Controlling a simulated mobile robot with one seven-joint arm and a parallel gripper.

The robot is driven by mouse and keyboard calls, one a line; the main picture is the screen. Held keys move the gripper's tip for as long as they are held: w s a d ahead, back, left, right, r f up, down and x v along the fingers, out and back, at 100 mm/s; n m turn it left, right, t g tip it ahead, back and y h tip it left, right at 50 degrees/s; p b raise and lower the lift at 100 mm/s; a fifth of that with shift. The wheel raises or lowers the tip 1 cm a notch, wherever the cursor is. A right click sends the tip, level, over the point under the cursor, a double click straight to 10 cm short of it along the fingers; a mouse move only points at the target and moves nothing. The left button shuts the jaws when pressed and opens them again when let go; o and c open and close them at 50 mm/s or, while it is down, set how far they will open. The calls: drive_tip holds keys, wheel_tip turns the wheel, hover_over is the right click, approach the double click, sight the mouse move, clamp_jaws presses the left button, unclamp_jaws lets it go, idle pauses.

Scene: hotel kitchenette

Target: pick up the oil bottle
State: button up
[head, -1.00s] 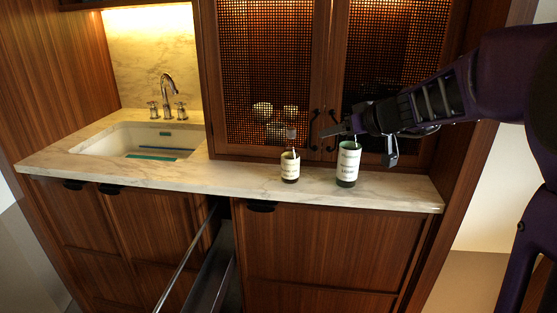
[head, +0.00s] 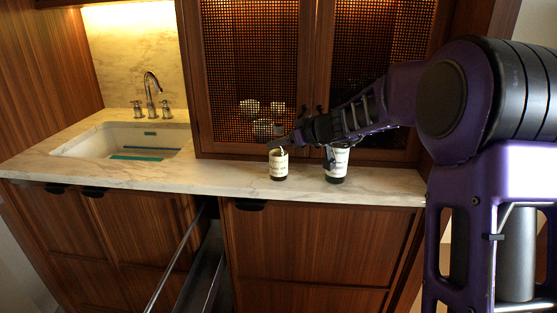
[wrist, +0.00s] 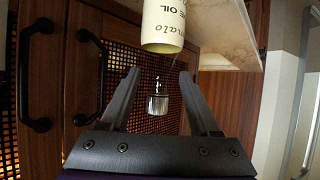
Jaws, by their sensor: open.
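The oil bottle (head: 278,166) stands upright on the marble counter, with a cream label and dark base. In the wrist view, which looks upside down, its label (wrist: 165,22) shows the word "OIL". My gripper (head: 281,146) is at the top of this bottle in the head view and partly covers its neck. In the wrist view my gripper (wrist: 160,73) has its two fingers apart, with the bottle's narrow neck and clear top (wrist: 158,103) showing between them. I cannot tell whether the fingers touch the bottle.
A larger dark bottle (head: 336,170) with a white label stands just right, partly behind my arm. Mesh-front cabinet doors (head: 255,75) with dark handles stand behind. A sink (head: 90,140) with a faucet (head: 152,95) is at left. An open drawer (head: 203,270) sticks out below the counter.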

drive_tip(key=shift+r+p+x, duration=0.15)
drive_tip(key=shift+p+x, duration=0.15)
drive_tip(key=shift+x, duration=1)
drive_tip(key=shift+r+p+x, duration=0.15)
drive_tip(key=shift+p+x, duration=0.1)
drive_tip(key=shift+x, duration=1.05)
drive_tip(key=shift+w+a, duration=0.1)
clamp_jaws()
drive_tip(key=shift+r, duration=0.1)
